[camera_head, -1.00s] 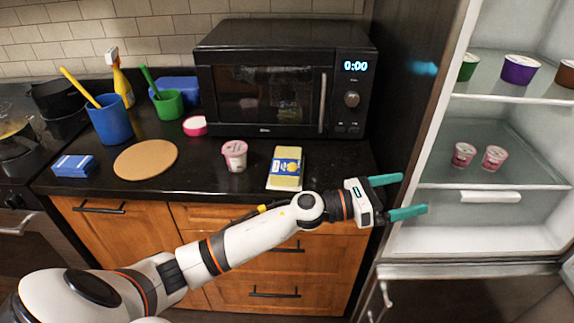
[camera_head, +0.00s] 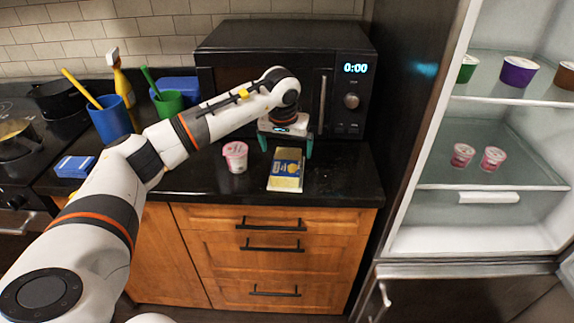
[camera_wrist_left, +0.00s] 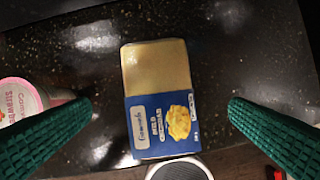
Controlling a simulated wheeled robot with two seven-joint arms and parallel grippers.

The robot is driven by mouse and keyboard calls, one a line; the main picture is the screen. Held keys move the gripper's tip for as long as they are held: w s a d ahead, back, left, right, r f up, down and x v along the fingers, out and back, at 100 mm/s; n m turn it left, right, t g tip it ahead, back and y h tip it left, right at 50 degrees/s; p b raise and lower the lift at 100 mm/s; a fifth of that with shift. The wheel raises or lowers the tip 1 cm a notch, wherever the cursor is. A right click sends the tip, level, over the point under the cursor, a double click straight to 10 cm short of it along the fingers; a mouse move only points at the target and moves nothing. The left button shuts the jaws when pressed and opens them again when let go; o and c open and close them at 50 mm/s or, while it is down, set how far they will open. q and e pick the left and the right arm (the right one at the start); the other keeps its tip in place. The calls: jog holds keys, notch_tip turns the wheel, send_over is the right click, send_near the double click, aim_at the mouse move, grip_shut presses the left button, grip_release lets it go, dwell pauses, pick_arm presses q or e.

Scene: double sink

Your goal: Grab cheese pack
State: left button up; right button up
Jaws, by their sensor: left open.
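The cheese pack (camera_head: 286,170) lies flat on the black counter, in front of the microwave. It is pale yellow with a blue label, and it also shows in the left wrist view (camera_wrist_left: 158,95). My left gripper (camera_head: 286,150) is open and points down above the counter, just behind the pack in the head view. In the left wrist view its two green fingers (camera_wrist_left: 160,110) stand wide apart on either side of the pack, with nothing between them touching it. My right gripper is not in view.
A pink yogurt cup (camera_head: 236,157) stands just left of the cheese pack, and shows near the left finger in the wrist view (camera_wrist_left: 22,98). The black microwave (camera_head: 225,75) is behind. The open fridge (camera_head: 500,215) is at the right. Counter right of the pack is clear.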

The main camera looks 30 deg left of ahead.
aim_at(287, 161)
pick_arm(q)
jog(key=shift+x, duration=0.75)
jog(key=p+x, duration=0.1)
jog(key=x, duration=0.3)
jog(key=shift+s+f+p, duration=0.2)
jog(key=shift+p, duration=0.15)
jog(key=shift+w+f, duration=0.2)
jog(key=shift+f, duration=0.3)
jog(key=c, duration=1.1)
jog(key=shift+r, duration=0.15)
jog(key=shift+c, duration=0.7)
